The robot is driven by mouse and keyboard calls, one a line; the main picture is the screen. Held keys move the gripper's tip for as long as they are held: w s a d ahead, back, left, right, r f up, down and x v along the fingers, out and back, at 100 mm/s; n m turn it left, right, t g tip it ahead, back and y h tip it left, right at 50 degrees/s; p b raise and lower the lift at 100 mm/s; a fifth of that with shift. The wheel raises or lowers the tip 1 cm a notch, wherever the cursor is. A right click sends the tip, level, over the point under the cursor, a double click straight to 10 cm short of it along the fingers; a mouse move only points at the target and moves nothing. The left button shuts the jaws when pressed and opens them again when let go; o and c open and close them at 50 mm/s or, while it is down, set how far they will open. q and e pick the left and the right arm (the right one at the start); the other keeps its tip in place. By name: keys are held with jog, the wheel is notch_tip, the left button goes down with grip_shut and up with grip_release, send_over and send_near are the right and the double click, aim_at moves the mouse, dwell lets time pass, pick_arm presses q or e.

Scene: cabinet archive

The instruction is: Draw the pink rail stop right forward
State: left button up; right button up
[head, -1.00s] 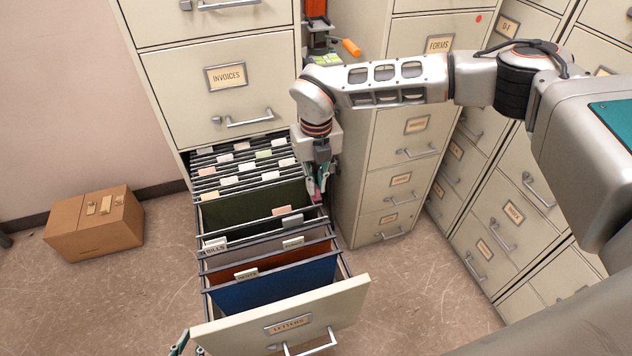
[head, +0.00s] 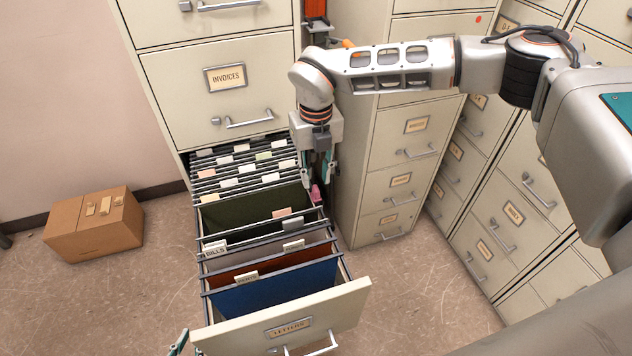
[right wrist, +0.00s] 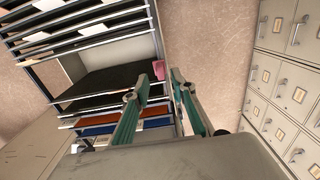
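The pink rail stop (head: 316,195) sits on the right side rail of the open drawer (head: 355,300), beside the dark green hanging folder (head: 255,208). My right gripper (head: 318,186) points down just above the stop, with its fingers spread. In the right wrist view the stop (right wrist: 158,70) shows between and just beyond the open fingertips (right wrist: 158,76); I cannot tell whether they touch it. Only a teal bit of my left gripper (head: 180,342) shows at the drawer's front left corner, and its opening is hidden.
Tabbed folders (head: 245,170) are packed at the drawer's back; blue (head: 275,290) and rust-red folders hang near its front. A cabinet (head: 400,150) stands close on the right. A cardboard box (head: 95,225) lies on the floor at left, with free floor around it.

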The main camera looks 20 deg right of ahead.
aim_at(316, 188)
notch_tip(316, 188, up, 9)
dwell(0.3)
jog(key=shift+f, duration=0.1)
